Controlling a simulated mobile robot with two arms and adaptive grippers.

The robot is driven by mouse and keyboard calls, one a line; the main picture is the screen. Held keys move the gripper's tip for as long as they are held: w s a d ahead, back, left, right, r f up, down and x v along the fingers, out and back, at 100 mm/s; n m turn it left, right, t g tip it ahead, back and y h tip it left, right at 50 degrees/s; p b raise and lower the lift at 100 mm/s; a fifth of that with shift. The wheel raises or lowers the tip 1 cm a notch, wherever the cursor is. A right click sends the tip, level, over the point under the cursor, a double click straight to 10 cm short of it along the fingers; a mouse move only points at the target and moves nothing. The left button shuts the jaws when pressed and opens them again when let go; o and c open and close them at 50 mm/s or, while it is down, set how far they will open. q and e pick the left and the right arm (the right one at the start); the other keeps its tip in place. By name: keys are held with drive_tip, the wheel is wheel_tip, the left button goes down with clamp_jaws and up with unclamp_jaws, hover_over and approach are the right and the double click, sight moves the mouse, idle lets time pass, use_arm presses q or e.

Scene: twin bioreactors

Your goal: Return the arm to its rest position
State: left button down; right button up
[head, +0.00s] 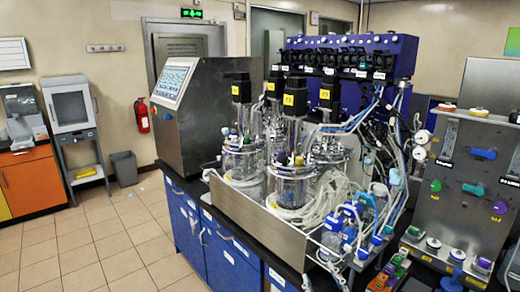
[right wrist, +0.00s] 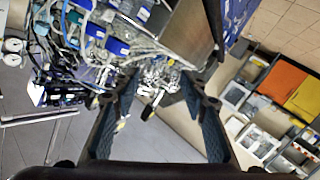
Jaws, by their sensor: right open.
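My right gripper (right wrist: 158,82) shows in the right wrist view, its two dark fingers spread apart with nothing between them. Beyond the fingertips are glass and metal fittings and tubing (right wrist: 155,75), apart from the fingers as far as I can tell. In the head view I cannot make out either gripper clearly. The left gripper is not in view. The bioreactor vessels (head: 290,185) stand in a metal tray (head: 245,215) on the blue-fronted bench (head: 215,245).
A grey control cabinet (head: 205,120) with a screen stands behind the vessels. A valve panel (head: 465,185) is at the right. Tubes and blue-capped bottles (head: 350,225) crowd the bench's front right. Tiled floor (head: 95,245) is clear at the left, with a bin (head: 124,167) farther back.

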drive_tip(key=s+d+f+m+g+h, duration=0.1)
drive_tip(key=s+d+f+m+g, duration=0.15)
drive_tip(key=s+f, duration=0.45)
drive_tip(key=s+d+f+m+g+h, duration=0.1)
drive_tip(key=s+d+f+g, duration=0.25)
drive_tip(key=s+f, duration=0.3)
drive_tip(key=s+f+g+y, duration=0.1)
drive_tip(key=s+f+g, duration=0.3)
drive_tip(key=s, duration=0.5)
drive_tip(key=s+f+g, duration=0.3)
drive_tip(key=s, duration=0.6)
wheel_tip(320, 180, down, 29)
drive_tip(key=s+g+b, duration=0.1)
drive_tip(key=s+b, duration=0.1)
drive_tip(key=b, duration=0.1)
drive_tip(key=s+d+f+g+b, duration=0.1)
drive_tip(key=s+d+f+b, duration=0.1)
drive_tip(key=s+f, duration=1.4)
drive_tip(key=shift+s+d+f, duration=0.25)
drive_tip(key=shift+s+f, duration=0.15)
drive_tip(key=shift+f, duration=0.45)
drive_tip(key=shift+m, duration=0.25)
